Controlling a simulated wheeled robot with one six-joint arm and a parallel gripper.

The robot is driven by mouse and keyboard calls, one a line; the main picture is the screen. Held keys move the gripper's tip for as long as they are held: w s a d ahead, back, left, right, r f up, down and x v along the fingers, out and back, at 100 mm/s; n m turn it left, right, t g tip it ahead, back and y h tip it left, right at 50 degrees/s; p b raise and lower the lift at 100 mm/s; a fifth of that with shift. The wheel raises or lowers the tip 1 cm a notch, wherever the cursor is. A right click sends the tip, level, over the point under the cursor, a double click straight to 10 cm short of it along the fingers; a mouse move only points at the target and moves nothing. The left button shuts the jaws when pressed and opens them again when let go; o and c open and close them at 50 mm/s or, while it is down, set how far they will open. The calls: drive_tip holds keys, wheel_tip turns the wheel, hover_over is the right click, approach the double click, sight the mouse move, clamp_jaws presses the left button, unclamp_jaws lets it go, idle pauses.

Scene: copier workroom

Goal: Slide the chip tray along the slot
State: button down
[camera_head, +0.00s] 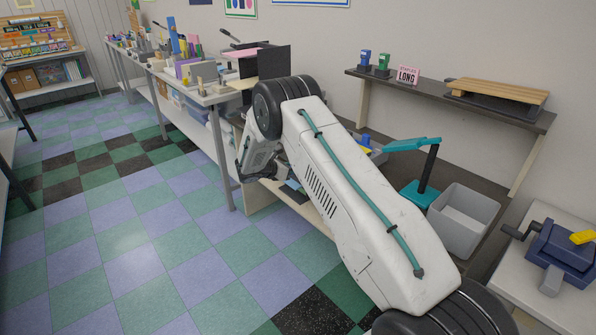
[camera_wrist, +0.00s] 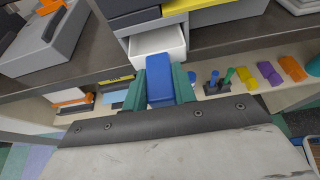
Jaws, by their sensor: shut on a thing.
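In the wrist view, my gripper (camera_wrist: 171,80) has two teal fingers, one on each side of a blue block (camera_wrist: 160,80), and is shut on it. Directly beyond the block is a white, open-topped tray (camera_wrist: 157,41), which looks like the chip tray. The block looks like the tray's front handle, though the join is partly hidden. The tray sticks out from under a dark grey machine with a yellow strip (camera_wrist: 180,7), and its far end and the slot are out of sight there. In the head view my arm hides the gripper and the tray.
Several coloured pieces and a dark holder with pegs (camera_wrist: 216,88) lie at right. In the head view, a grey bin (camera_head: 463,213) and a blue crank machine (camera_head: 560,255) are at right.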

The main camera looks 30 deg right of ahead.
drive_tip(key=shift+w+d, duration=0.15)
drive_tip(key=shift+d, duration=0.6)
drive_tip(key=shift+w+d, duration=0.1)
drive_tip(key=shift+d, duration=0.65)
drive_tip(key=shift+d+f, duration=0.1)
drive_tip(key=shift+f, duration=0.05)
drive_tip(key=c, duration=0.7)
unclamp_jaws()
